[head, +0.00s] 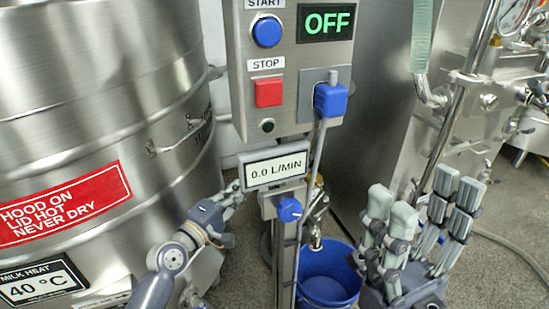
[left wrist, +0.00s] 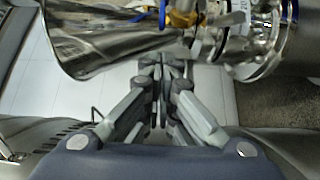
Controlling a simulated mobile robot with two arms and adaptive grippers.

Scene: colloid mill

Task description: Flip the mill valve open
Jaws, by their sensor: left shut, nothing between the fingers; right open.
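A brass-coloured fitting with a metal spout (head: 317,205) shows behind the post, above a blue bucket; I cannot tell for sure that it is the mill valve. In the left wrist view a yellow-brown handle-like part (left wrist: 186,18) sits on shiny metal pipework with blue rings, cut off by the top edge. My left gripper (head: 236,192) is shut and empty, left of the post and below the flow display. Its closed fingertips (left wrist: 163,68) point at the pipework, with no clear contact. My right gripper (head: 418,205) is open and empty, right of the bucket.
The flow display (head: 276,170) reads 0.0 L/MIN, above a blue knob (head: 290,210) on the post. The control box (head: 290,85) reads OFF. The blue bucket (head: 330,280) stands on the floor.

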